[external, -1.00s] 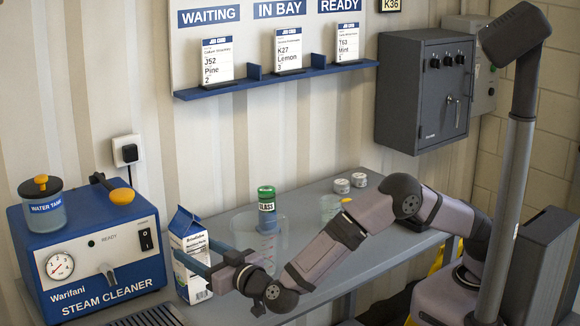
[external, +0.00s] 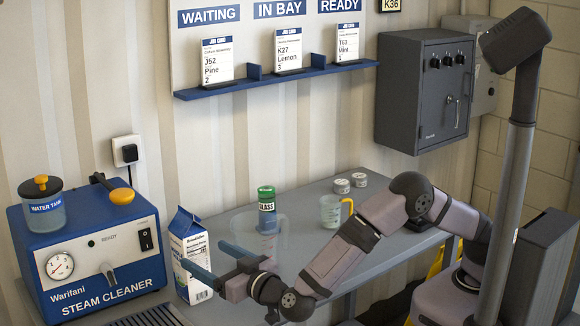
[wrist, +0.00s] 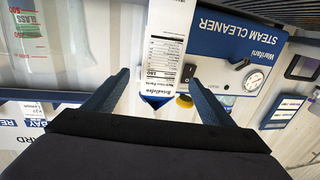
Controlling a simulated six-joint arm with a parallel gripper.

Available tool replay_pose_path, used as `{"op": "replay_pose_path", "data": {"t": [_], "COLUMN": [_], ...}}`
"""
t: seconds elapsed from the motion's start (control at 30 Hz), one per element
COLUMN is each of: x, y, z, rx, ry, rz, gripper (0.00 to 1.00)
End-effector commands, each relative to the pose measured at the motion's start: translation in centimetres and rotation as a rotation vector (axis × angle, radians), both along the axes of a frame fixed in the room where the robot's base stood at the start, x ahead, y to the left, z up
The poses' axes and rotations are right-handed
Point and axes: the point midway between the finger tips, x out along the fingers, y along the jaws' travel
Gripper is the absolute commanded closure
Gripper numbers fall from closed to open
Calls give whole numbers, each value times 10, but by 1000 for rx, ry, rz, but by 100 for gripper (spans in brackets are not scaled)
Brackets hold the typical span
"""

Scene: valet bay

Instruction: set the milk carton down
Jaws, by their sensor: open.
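The milk carton (external: 191,262), white with a blue gabled top, stands upright on the grey bench beside the steam cleaner. My gripper (external: 203,254) is open and sits at the carton's front right. In the external view one blue finger crosses in front of the carton's lower part, and the other is at its right. In the wrist view the carton (wrist: 168,45) shows its printed side between and beyond the two fingertips (wrist: 158,78). A gap shows on each side of it, so nothing is gripped.
The blue steam cleaner (external: 90,262) stands close at the carton's left. A clear jug (external: 245,232) with a green-lidded glass-cleaner container (external: 267,208) is at the right, and a yellow-handled cup (external: 330,212) is farther right. A dark grille (external: 150,317) lies in front.

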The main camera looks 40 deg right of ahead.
Motion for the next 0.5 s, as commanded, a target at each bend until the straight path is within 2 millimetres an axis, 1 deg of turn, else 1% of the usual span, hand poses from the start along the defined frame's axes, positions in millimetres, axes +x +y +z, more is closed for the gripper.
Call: {"op": "replay_pose_path", "data": {"t": [0.03, 0.2, 0.4, 0.5], "x": [-11, -41, -67, -74], "y": [0, -5, -10, -12], "z": [-1, -1, -1, 0], "rx": [1, 2, 1, 1], "ry": [-1, -1, -1, -1], "rz": [4, 4, 2, 1], "gripper": [23, 23, 23, 23]}}
